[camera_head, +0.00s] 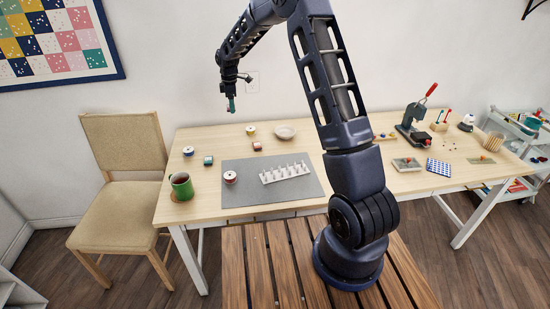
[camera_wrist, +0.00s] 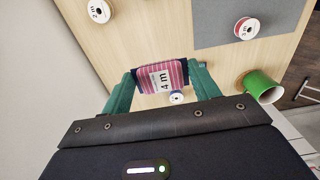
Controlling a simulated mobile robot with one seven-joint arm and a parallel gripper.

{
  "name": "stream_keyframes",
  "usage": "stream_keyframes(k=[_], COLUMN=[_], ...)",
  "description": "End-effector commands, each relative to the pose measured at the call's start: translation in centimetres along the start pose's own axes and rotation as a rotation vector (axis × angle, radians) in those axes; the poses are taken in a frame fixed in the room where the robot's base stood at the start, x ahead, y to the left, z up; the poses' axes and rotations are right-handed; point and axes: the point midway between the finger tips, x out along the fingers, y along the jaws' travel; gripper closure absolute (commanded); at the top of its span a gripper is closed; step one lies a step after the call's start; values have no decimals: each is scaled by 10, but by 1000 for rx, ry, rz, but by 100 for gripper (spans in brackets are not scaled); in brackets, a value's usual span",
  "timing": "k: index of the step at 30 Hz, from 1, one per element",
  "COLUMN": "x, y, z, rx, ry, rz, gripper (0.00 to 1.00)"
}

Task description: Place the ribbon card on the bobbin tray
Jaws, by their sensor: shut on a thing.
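My gripper (camera_wrist: 162,82) has green fingers and is shut on the ribbon card (camera_wrist: 158,75), a pink-and-navy striped card with a white band reading "4 m". In the head view my gripper (camera_head: 231,105) is high above the back left of the table, and the card there is too small to make out clearly. The bobbin tray (camera_head: 286,176), white with several upright pegs, lies on the grey mat, well below and to the right of my gripper. The tray is not in the wrist view.
On the grey mat (camera_head: 240,199) a red spool (camera_head: 230,177) stands left of the tray. A green mug (camera_head: 181,186) is at the table's left. Spools, small cards and a pale bowl (camera_head: 285,132) lie behind. A press (camera_head: 413,125) stands farther right.

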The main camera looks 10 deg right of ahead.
Motion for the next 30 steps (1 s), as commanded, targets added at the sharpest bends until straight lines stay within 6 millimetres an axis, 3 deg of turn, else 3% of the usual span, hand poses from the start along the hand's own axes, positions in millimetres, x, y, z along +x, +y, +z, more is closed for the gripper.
stream_keyframes(k=[1, 6, 18, 24, 30], x=[-6, -18, -32, -32, -30], y=[-10, -44, -141, -192, -224], z=[16, 58, 148, 182, 201], rx=[5, 4, 5, 8, 8], ry=[2, 6, 4, -2, -7], rz=[0, -1, 2, 3, 3], gripper=[61, 61, 61, 61, 61])
